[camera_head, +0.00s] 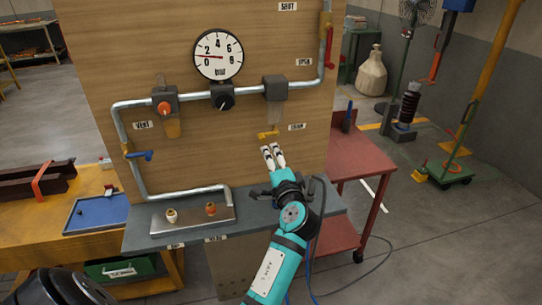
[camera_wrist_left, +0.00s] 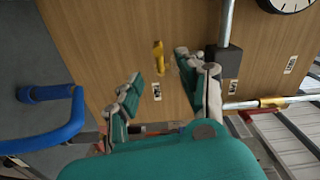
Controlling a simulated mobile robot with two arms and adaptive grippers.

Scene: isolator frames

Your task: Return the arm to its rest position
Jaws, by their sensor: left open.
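My left arm (camera_head: 270,270), teal with dark joints, reaches up from the bottom of the head view toward the wooden panel (camera_head: 120,60). My left gripper (camera_head: 272,151) is open, its pale fingers pointing at the panel just below the yellow drain handle (camera_head: 268,134). In the left wrist view the gripper (camera_wrist_left: 158,72) has its two fingers spread with nothing between them on either pad; the yellow handle (camera_wrist_left: 158,56) shows beyond the gap. I cannot tell whether a finger touches it. My right gripper is not in view.
Pipes (camera_head: 122,130) run over the panel around a gauge (camera_head: 218,54), an orange-knobbed vent valve (camera_head: 164,104) and a black-knobbed block (camera_head: 223,97). A grey shelf (camera_head: 150,237) juts out below. A red cart (camera_head: 358,158) stands right; open floor (camera_head: 460,245) lies beyond it.

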